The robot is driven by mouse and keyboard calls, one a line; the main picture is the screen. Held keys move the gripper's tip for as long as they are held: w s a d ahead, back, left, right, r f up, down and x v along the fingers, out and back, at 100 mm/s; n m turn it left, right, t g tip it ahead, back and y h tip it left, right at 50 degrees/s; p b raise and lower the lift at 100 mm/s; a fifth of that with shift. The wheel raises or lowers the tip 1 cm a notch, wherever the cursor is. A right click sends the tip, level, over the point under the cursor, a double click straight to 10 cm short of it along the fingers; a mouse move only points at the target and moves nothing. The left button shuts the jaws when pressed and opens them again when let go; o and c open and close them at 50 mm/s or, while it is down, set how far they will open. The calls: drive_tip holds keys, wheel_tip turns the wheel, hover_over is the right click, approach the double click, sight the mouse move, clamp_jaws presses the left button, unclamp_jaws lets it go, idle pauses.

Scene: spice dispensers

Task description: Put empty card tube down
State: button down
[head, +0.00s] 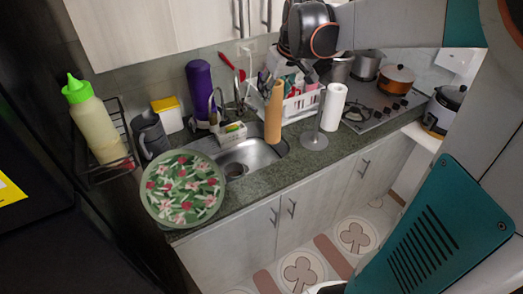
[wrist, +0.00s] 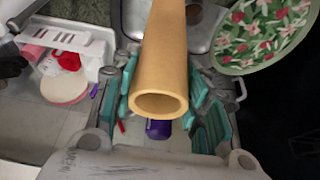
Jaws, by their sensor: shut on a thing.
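An empty card tube (head: 273,112), plain tan and hollow, is upright in the head view, over the counter near the sink's right end. In the wrist view the tube (wrist: 161,62) runs from the top edge to its open round end, between teal finger pads. My gripper (head: 302,66) is shut on the tube in the head view; its pads also show on both sides of the tube in the wrist view (wrist: 165,100). The head view does not show clearly whether the tube's lower end touches anything.
A paper towel roll on a stand (head: 333,108) is at right, and a white dish rack (head: 300,106) is behind. A floral round tray (head: 183,188) lies left. The counter's front strip (head: 290,173) is clear.

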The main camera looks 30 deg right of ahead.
sight(277, 132)
wheel_tip(277, 132, down, 20)
drive_tip(key=b, duration=0.4)
drive_tip(key=shift+f, duration=0.2)
drive_tip(key=c, duration=0.9)
unclamp_jaws()
drive_tip(key=shift+r, duration=0.15)
drive_tip(key=p+v, duration=0.2)
drive_tip(key=v, duration=1)
drive_tip(key=shift+r+p, duration=0.1)
drive_tip(key=shift+p, duration=0.25)
